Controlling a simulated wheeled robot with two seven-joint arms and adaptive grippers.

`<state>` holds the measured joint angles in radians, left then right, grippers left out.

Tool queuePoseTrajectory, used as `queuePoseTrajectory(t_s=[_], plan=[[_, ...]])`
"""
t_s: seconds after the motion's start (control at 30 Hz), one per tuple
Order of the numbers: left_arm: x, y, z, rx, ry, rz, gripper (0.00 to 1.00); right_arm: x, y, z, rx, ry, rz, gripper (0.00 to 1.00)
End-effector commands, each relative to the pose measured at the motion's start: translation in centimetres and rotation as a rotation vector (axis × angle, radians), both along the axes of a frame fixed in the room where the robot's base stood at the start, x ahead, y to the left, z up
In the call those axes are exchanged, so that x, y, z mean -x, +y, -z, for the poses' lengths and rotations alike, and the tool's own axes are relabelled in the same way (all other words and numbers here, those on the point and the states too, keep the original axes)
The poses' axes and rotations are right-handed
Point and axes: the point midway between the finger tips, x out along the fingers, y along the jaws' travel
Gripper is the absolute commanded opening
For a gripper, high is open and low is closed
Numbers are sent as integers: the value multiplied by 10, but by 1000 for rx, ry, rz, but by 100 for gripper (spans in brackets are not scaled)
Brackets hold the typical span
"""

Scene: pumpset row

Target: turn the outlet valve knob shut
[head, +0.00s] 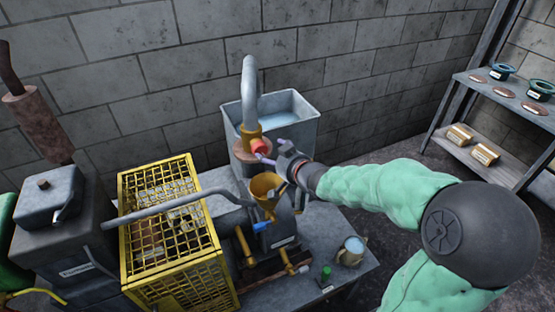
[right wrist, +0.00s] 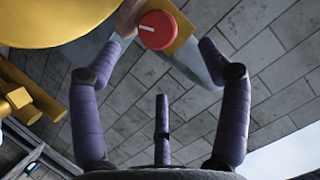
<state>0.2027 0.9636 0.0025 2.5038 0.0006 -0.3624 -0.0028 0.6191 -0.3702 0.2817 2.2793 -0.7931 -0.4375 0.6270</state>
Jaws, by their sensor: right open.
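The outlet valve knob is a round red knob (head: 259,146) on the brass valve fitting (head: 249,131) under the grey arched pipe. In the right wrist view the knob (right wrist: 157,31) has a white stripe on its face and sits near the top, between my fingertips. My right gripper (head: 267,156) is just right of the knob in the head view. Its purple fingers (right wrist: 168,42) are spread open to either side of the knob, with a visible gap on the right. I cannot tell whether the left finger touches anything. My left gripper is not in view.
A grey water tank (head: 300,110) stands behind the pipe (head: 249,80). A yellow funnel (head: 266,186) sits close below my right gripper. A yellow cage (head: 165,262) fills the left, and a metal jug (head: 351,251) stands at the bench's right. A shelf (head: 505,98) is far right.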

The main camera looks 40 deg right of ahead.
Motion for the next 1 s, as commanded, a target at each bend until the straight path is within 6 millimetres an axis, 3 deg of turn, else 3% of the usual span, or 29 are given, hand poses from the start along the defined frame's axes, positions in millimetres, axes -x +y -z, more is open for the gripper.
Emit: queuePoseTrajectory(t_s=[0.4, 0.6, 0.9, 1.0], plan=[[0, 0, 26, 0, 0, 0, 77, -59, -10, 26, -1, 1, -1, 77], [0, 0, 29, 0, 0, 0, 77, -70, -12, 28, 1, 0, -1, 77], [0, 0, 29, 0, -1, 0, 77, -71, -13, 28, 1, 0, 0, 77], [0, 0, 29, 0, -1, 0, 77, -71, -13, 28, 1, 0, 0, 51]])
